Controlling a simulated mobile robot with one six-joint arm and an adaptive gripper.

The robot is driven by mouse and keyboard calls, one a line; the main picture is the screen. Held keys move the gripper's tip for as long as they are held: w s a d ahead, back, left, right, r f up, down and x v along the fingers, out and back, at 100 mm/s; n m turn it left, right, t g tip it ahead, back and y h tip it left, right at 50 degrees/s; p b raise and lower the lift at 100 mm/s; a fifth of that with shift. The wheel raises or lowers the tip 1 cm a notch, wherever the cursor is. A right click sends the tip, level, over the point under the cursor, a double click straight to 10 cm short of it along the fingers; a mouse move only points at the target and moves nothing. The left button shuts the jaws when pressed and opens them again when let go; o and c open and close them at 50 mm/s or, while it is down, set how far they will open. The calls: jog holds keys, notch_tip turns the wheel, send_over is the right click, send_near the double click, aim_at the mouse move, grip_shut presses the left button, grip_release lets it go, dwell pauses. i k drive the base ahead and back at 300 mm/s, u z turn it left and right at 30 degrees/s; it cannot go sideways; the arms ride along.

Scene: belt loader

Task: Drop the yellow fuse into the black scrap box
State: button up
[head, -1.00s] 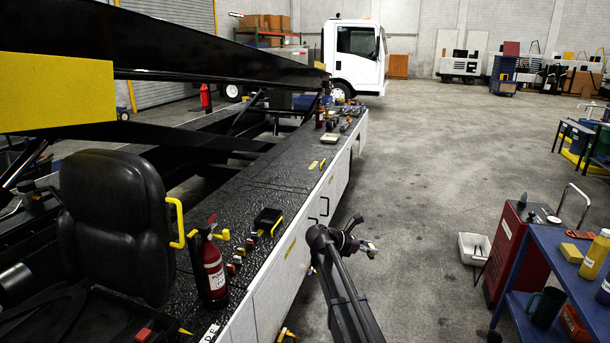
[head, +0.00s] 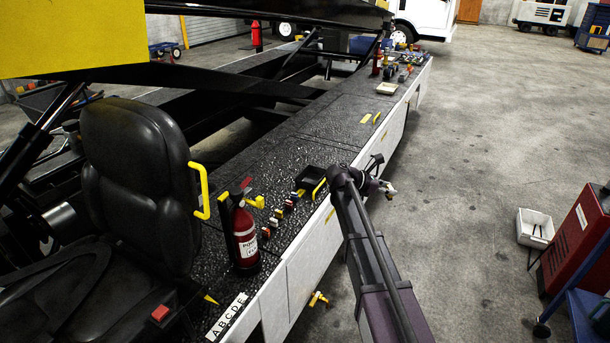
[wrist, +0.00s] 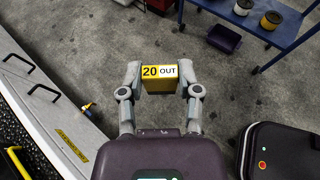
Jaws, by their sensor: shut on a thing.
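The yellow fuse (wrist: 160,80), marked "20 OUT", is between the two grey fingers of my gripper (wrist: 160,74) in the wrist view. My gripper is shut on it, in the air over the grey floor. In the head view my gripper (head: 388,189) is small, just right of the loader's white side. A small black box (head: 311,180) with a yellow edge or handle beside it sits on the black deck, left of my gripper. It looks like the scrap box, but no label on it is readable. My gripper is apart from it.
A red fire extinguisher (head: 245,235) stands on the deck beside the black seat (head: 135,180). Several coloured pieces (head: 278,213) are lined up between extinguisher and box. Open floor lies between.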

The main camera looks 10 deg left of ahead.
aim_at(314, 178)
jog(key=u, duration=0.25)
jog(key=i, duration=1.4)
jog(key=u, duration=0.25)
